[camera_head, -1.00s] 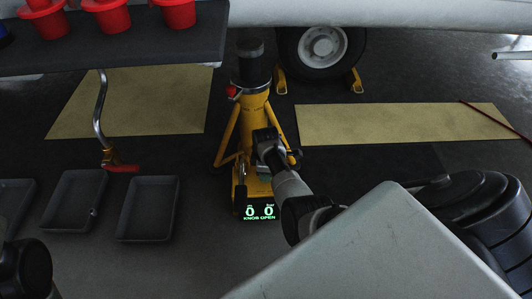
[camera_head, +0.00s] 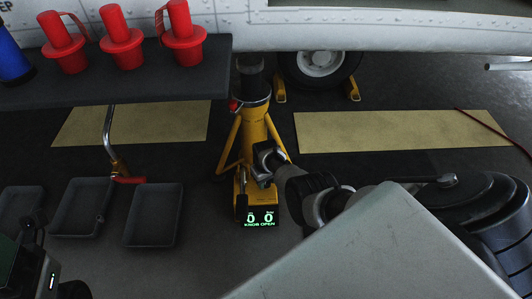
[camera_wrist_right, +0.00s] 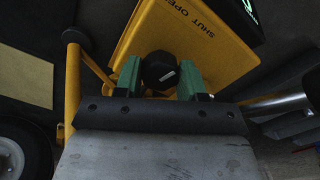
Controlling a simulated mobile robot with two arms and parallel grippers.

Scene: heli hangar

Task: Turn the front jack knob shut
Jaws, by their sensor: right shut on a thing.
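The yellow jack (camera_head: 254,125) stands upright on the floor in the middle of the head view. A small display (camera_head: 260,217) low on it glows green with two zeros and "KNOB OPEN". In the right wrist view the dark round knob (camera_wrist_right: 158,70) sits between two green fingers, in front of a yellow plate (camera_wrist_right: 185,38) marked "SHUT" and "OPEN". My right gripper (camera_head: 265,160) is shut on the knob; it also shows in the wrist view (camera_wrist_right: 160,80). My left gripper's jaws are not seen; only part of my left arm shows at lower left.
A dark shelf (camera_head: 130,82) with red plugs (camera_head: 122,38) hangs at upper left. Grey trays (camera_head: 152,215) lie on the floor below it. A chocked wheel (camera_head: 320,65) stands behind the jack. Yellow mats (camera_head: 400,130) lie either side.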

